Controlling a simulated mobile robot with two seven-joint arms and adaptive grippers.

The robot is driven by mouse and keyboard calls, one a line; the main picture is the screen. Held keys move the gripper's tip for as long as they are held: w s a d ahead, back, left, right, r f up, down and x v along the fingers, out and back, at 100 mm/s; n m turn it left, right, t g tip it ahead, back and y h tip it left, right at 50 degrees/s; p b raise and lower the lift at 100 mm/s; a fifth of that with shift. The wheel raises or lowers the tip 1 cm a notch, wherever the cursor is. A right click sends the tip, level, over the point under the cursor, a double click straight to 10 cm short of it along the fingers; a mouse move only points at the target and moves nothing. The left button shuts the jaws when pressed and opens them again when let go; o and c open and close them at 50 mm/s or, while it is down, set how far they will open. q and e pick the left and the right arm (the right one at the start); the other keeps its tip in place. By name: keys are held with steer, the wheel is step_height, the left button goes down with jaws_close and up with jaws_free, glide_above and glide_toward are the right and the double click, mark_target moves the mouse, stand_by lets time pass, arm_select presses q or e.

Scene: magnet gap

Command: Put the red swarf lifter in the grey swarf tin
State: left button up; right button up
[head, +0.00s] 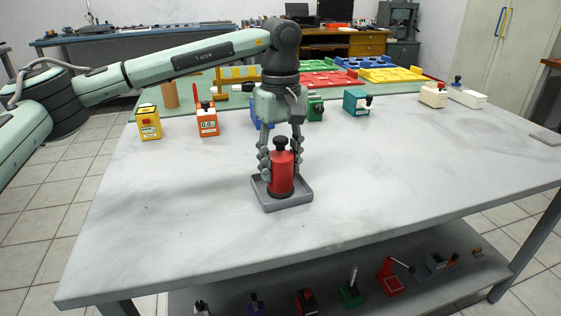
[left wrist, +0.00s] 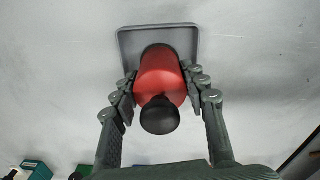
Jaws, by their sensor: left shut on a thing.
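The red swarf lifter (head: 281,174), a red cylinder with a black knob on top, stands upright between the fingers of my left gripper (head: 280,170). The gripper comes down from above and is shut on it. The grey swarf tin (head: 290,204) is a shallow square tray on the table, directly under the lifter. The lifter's base appears inside the tin's rim; I cannot tell whether it touches the floor of the tin. In the left wrist view the lifter (left wrist: 160,72) sits between both fingers, with the tin (left wrist: 126,45) behind it. My right gripper is not in view.
The white table top (head: 400,180) is clear around the tin. Along its back edge stand a yellow box (head: 148,122), an orange box (head: 207,120), a green block (head: 315,108), a teal box (head: 356,103) and pale blocks (head: 433,96). A lower shelf (head: 330,280) holds several coloured items.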

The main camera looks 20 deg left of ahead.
arm_select(q)
steer(key=o, duration=1)
steer(key=shift+f, duration=0.1)
steer(key=shift+c, duration=0.2)
steer(key=o, duration=0.4)
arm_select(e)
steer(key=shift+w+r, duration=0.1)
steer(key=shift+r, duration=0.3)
